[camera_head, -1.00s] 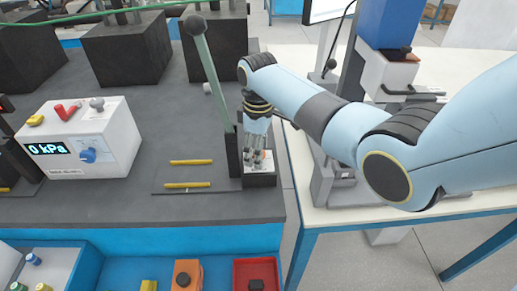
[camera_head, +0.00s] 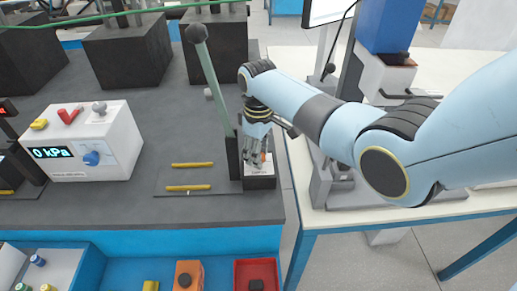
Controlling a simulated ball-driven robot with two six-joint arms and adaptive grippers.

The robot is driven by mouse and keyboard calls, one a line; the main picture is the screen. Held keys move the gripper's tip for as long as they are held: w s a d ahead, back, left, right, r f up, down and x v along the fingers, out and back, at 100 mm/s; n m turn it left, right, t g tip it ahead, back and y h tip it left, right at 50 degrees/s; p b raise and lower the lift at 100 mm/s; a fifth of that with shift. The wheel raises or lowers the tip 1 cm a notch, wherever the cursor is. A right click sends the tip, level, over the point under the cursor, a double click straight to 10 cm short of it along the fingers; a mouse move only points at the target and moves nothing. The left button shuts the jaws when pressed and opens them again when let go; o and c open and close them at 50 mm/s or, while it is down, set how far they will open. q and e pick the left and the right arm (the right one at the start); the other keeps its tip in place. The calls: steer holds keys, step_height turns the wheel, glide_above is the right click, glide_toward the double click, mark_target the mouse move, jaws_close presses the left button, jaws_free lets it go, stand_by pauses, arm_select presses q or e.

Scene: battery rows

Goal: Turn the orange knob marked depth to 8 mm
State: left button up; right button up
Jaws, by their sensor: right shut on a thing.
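The orange knob (camera_head: 263,158) shows as a small orange patch on a dark block with a pale top plate (camera_head: 258,184), near the bench's right edge. My right gripper (camera_head: 257,158) points down over this plate, its fingers around the orange knob and shut on it. The fingers hide most of the knob, and the depth marking and scale are too small to read. My left gripper is not in view.
A tall green lever (camera_head: 207,75) stands just left of the gripper. A white box (camera_head: 85,150) reading 0 kPa is at left. Two yellow bars (camera_head: 188,188) lie on the dark bench (camera_head: 110,210). Coloured bins (camera_head: 257,263) line the front.

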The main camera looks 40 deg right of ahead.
steer(key=shift+r+m+p, duration=0.15)
steer(key=shift+m+p, duration=0.45)
steer(key=shift+m, duration=0.3)
steer(key=m+p, duration=0.1)
steer(key=m, duration=0.1)
steer(key=shift+m, duration=0.3)
steer(key=m+p, duration=0.1)
steer(key=m, duration=0.1)
steer(key=shift+m, duration=1.6)
steer(key=o, duration=1.2)
steer(key=shift+c, duration=0.2)
